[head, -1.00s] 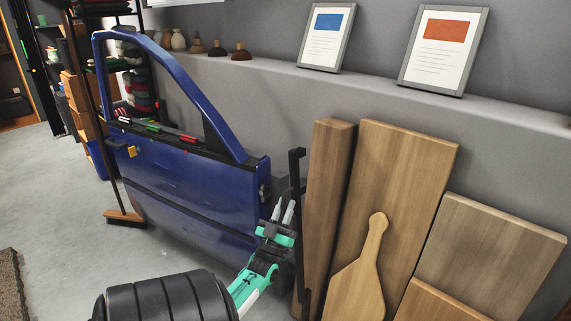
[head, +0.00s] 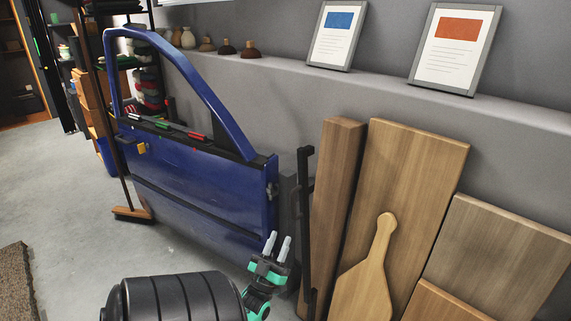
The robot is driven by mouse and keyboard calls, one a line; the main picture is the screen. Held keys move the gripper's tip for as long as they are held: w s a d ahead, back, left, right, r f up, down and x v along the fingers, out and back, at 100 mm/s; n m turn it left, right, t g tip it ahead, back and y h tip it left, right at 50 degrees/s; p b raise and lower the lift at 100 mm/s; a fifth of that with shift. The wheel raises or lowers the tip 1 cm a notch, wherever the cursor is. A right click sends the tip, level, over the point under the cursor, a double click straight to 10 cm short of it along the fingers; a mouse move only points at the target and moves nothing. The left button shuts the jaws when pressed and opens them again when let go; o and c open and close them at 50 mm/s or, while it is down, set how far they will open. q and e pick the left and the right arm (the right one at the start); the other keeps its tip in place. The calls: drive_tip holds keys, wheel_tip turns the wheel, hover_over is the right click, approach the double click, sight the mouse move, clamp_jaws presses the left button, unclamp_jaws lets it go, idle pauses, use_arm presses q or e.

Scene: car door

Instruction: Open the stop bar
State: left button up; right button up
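The blue car door (head: 206,200) stands upright left of centre, its window frame arching up. A tall black upright bar (head: 305,225), which looks like the stop bar, stands just right of the door's right edge, in front of the wood boards. My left gripper (head: 278,245) is at the bottom centre, left of the bar's lower part and in front of the door's lower right corner in the picture. Its two pale fingers point up with a gap between them, empty. I see no contact with the bar. My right gripper is not in view.
Wooden boards (head: 415,200) lean on the wall at right, a paddle-shaped board (head: 366,275) in front. Framed pictures (head: 455,48) and small vases stand on the ledge. A broom (head: 130,213) stands by the door. Grey floor (head: 60,190) is clear at left.

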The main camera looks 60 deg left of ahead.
use_arm(q)
drive_tip(key=shift+v, duration=1.15)
